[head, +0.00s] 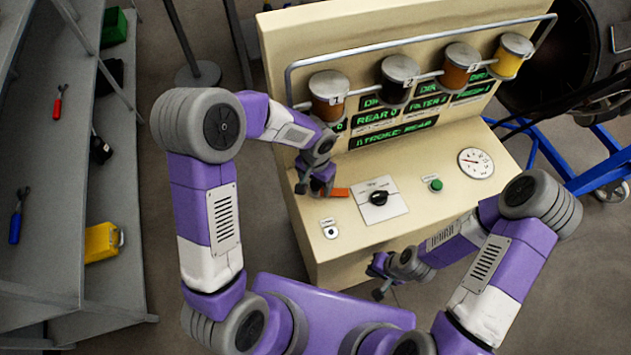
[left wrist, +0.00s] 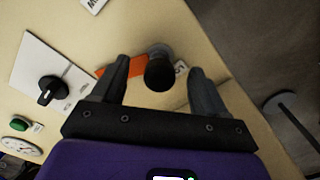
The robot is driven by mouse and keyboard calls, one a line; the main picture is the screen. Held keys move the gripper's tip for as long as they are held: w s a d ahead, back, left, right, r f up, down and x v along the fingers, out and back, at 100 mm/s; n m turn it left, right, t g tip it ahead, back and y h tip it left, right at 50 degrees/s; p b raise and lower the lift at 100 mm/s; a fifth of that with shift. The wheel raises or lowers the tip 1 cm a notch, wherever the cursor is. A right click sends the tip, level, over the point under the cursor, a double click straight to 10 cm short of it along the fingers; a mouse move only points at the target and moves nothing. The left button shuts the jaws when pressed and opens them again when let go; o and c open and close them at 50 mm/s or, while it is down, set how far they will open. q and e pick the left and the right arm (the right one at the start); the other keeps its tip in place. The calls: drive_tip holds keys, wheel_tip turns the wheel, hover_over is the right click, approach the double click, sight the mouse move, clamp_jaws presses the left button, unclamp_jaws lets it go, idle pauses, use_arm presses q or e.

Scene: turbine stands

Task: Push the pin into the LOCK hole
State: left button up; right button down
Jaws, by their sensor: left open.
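My left gripper (head: 318,186) is over the left part of the cream console top, beside an orange tab (head: 341,192). In the left wrist view its two fingers (left wrist: 158,88) are open and apart. Between them stands a dark round knob, apparently the pin's head (left wrist: 159,74), with a grey collar behind it. The orange tab also shows there (left wrist: 108,70), beside the left finger. The fingers do not close on the knob. In the head view the gripper hides the knob. A small label beside it is partly covered and I cannot read LOCK. My right gripper (head: 380,279) hangs empty beside the console's front, fingers apart.
The console (head: 365,235) carries a black rotary selector (head: 379,198), a green button (head: 435,185), a gauge (head: 476,163) and a small labelled fitting (head: 331,231). Several numbered jars sit along a metal rail (head: 420,42) at the back. A grey shelf (head: 50,230) stands at left.

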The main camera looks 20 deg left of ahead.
use_arm(q)
drive_tip(key=shift+r+p, duration=2)
drive_tip(key=shift+r, duration=1.1)
